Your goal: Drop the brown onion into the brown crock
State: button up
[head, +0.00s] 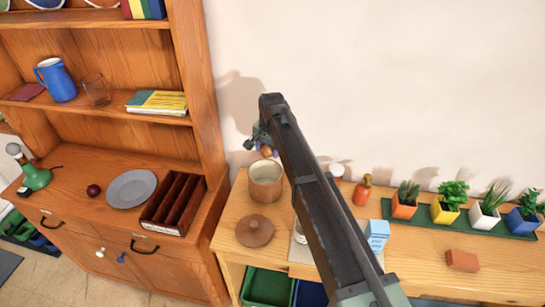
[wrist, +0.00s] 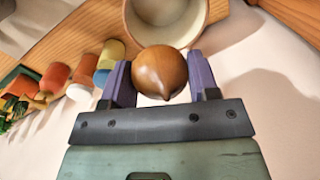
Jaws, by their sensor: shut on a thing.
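The brown onion (wrist: 160,72) is held between the two purple fingers of my gripper (wrist: 162,80) in the wrist view. In the head view the onion (head: 267,151) shows small under my arm, with my gripper (head: 262,143) at the arm's far end. The brown crock (head: 266,186) stands open on the wooden counter, cream inside. In the wrist view the crock (wrist: 140,30) lies just beyond the onion. The onion appears above the crock's back rim; the exact height is hard to tell. Part of the gripper is hidden by my arm.
A round wooden lid (head: 255,231) lies in front of the crock. Right of my arm are an orange bottle (head: 362,190), a blue-and-white carton (head: 377,236), a brick-like block (head: 462,261) and several potted plants on a green tray (head: 400,217). A hutch (head: 190,60) stands left.

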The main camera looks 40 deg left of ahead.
jog(key=shift+w+r, duration=0.15)
jog(key=shift+w, duration=0.2)
notch_tip(320, 180, down, 6)
jog(key=b, duration=0.6)
jog(key=o, duration=1)
jog(key=shift+s, duration=0.1)
jog(key=r+p, duration=1.1)
jog(key=shift+d, duration=0.4)
jog(key=shift+f, duration=0.15)
